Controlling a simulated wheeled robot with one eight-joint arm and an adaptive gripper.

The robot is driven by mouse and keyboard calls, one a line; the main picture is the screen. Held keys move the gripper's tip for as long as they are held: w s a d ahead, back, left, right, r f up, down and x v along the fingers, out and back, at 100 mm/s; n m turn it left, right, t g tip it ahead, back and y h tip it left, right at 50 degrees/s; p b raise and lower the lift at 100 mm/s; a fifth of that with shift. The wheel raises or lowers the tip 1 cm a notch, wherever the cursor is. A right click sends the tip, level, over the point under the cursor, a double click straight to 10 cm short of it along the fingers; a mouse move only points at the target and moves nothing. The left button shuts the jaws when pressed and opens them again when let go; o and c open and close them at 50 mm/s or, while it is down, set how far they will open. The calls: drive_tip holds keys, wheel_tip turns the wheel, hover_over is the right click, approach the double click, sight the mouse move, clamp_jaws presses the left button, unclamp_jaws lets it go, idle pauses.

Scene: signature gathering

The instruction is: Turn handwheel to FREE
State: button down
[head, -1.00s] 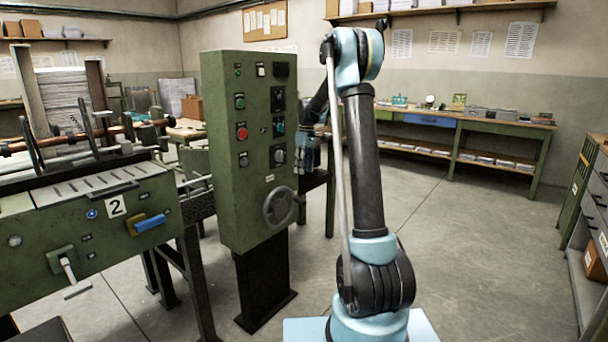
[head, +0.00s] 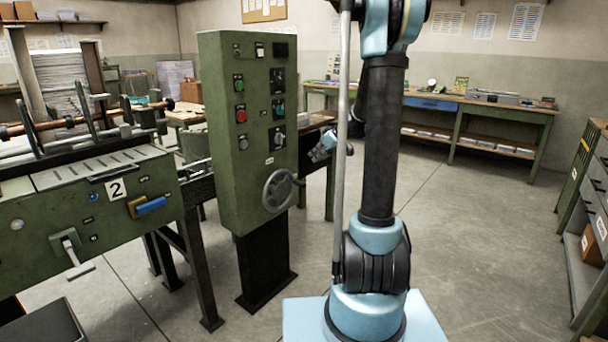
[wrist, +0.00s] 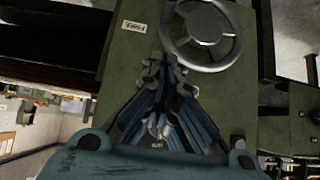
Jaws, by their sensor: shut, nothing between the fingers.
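The grey handwheel (head: 278,191) is on the lower front of the green control cabinet (head: 222,150), with a handle knob at its right rim. It also shows in the wrist view (wrist: 207,27), at the top, with its hub and spokes. A small white label (wrist: 133,27) sits beside the wheel; its lettering is too small to read surely. My gripper (head: 320,150) is right of the cabinet in the head view, partly hidden by my arm. In the wrist view my gripper (wrist: 165,66) is shut and empty, its fingertips appearing just below the wheel rim; contact cannot be told.
The cabinet stands on a dark pedestal (head: 265,265). A green machine marked 2 (head: 95,205) is close on its left. A workbench (head: 480,105) runs along the back wall. Drawers (head: 596,205) stand at the far right. The floor (head: 470,240) between is clear.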

drive_tip(key=x, duration=0.9)
drive_tip(key=shift+w+a+f, duration=0.15)
drive_tip(key=shift+a, duration=0.05)
wheel_tip(320, 180, down, 3)
drive_tip(key=shift+r, duration=0.1)
drive_tip(key=shift+f, duration=0.75)
